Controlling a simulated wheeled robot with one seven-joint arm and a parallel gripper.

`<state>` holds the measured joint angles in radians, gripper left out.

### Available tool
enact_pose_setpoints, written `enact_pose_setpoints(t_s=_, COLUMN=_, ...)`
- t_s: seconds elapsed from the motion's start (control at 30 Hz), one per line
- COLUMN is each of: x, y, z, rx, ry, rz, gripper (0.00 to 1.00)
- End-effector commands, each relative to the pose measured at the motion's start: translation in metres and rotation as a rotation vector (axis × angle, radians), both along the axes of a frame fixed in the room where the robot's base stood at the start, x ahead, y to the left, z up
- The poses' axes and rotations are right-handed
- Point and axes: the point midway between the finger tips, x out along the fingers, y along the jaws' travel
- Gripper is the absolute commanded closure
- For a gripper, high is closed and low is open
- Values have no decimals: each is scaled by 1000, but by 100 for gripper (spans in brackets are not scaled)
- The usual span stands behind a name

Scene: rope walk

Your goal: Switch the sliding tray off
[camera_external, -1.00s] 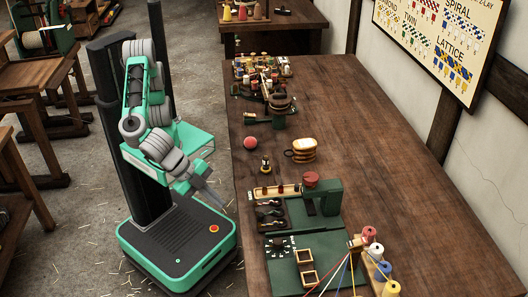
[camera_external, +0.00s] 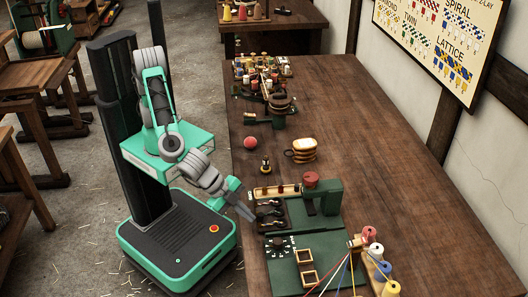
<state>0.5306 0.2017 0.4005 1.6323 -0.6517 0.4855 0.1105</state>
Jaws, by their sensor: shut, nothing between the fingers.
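A green machine (camera_external: 329,194) with a red round top stands on the near part of the long table. On its left side is a dark tray-like panel (camera_external: 267,226) with several small dark levers or handles; I cannot tell for sure that this is the sliding tray, nor its switch state. My gripper (camera_external: 250,217) is shut and empty, pointing down right at the panel's left edge. I cannot tell whether it touches.
Beyond are a small dark peg (camera_external: 266,165), a red ball (camera_external: 250,143) and a rope bundle (camera_external: 303,149). The table's right side is clear.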

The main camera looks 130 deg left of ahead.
Motion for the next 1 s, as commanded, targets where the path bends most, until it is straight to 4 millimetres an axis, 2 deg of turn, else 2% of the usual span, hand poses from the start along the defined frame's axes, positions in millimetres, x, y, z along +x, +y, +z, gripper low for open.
enact_pose_setpoints(t_s=0.1, x=2, y=6, z=0, rx=-1, ry=0, rz=0, gripper=100)
enact_pose_setpoints(t_s=0.47, x=4, y=9, z=-1, rx=0, ry=1, rz=0, gripper=100)
enact_pose_setpoints(t_s=0.57, x=15, y=20, z=-1, rx=0, ry=0, rz=4, gripper=100)
enact_pose_setpoints(t_s=0.8, x=57, y=63, z=-1, rx=1, ry=0, rz=5, gripper=100)
enact_pose_setpoints(t_s=1.0, x=74, y=78, z=0, rx=1, ry=0, rz=0, gripper=100)
